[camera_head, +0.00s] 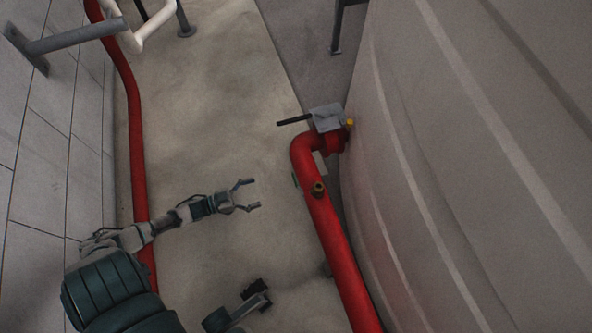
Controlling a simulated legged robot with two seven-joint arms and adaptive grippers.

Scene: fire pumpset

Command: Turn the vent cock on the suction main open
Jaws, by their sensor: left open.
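The suction main (338,246) is a red pipe that runs up from the bottom edge beside the pale tank and bends right into it. A small brass fitting (318,188), which looks like the vent cock, stands on top of the pipe below the bend. A small dark piece shows at the pipe's left side near it; I cannot tell whether it is the cock's handle. My left gripper (251,194) is open and empty, left of the fitting and apart from it, with its fingers pointing right.
A grey valve body (327,117) with a black lever (294,120) pointing left sits above the bend, with a yellow part (350,123) beside it. The tank (440,180) closes off the right side. Another red pipe (137,150) follows the tiled wall. Bare floor lies between.

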